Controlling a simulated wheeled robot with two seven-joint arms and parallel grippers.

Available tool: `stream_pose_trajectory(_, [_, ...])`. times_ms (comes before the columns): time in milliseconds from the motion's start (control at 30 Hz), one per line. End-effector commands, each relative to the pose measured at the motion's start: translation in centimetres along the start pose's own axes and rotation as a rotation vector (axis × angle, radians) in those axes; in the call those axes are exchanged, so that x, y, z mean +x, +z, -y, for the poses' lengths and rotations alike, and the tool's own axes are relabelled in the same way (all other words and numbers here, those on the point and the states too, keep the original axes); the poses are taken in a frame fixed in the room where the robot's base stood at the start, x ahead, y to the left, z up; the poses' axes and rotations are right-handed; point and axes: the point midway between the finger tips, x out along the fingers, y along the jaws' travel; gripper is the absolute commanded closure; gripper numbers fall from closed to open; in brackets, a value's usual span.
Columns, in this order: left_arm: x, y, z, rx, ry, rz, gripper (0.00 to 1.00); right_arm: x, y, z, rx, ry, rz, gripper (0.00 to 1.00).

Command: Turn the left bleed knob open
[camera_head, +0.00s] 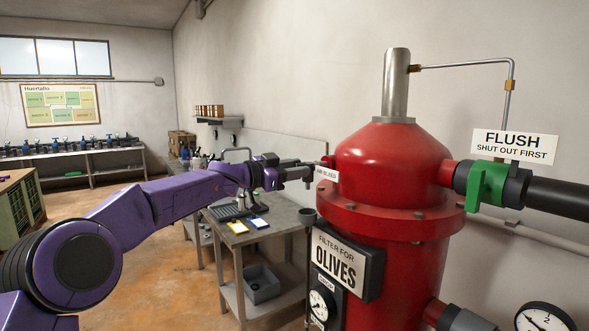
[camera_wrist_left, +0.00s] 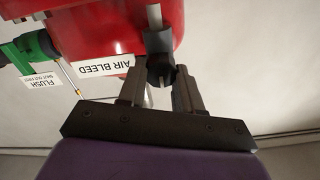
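My left gripper (camera_head: 308,172) reaches the left side of the red filter tank (camera_head: 390,165), just under its domed top. A white label (camera_head: 327,175) hangs beside the fingertips; in the left wrist view it reads AIR BLEED (camera_wrist_left: 103,69). In that view a dark bleed knob (camera_wrist_left: 160,68) on a grey stem sits between the fingertips of my left gripper (camera_wrist_left: 160,80). The knob's turn angle cannot be read. In the head view the gripper hides the knob. My right gripper is not in view.
A green FLUSH valve (camera_head: 487,184) and black pipe sit right of the tank. An OLIVES sign (camera_head: 345,262) and a gauge (camera_head: 321,304) are on its front. A grey metal table (camera_head: 285,222) with trays stands behind my arm. A thin metal pipe (camera_head: 460,66) runs from the tank's top.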

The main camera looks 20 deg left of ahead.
Motion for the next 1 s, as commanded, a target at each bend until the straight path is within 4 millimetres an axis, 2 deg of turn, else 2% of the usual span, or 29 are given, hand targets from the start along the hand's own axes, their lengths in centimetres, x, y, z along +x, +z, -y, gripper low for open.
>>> stream_pose_trajectory(467, [0.0,-0.2,0.0,0.076,0.0,0.002,0.96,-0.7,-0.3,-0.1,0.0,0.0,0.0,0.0])
stream_pose_trajectory(733, [0.0,-0.1,-0.1,0.281,0.0,0.003,0.96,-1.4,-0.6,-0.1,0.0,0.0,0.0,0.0])
stream_pose_trajectory(1000, [-0.1,0.3,-0.3,0.538,-0.001,0.002,0.96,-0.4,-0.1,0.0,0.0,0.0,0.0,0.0])
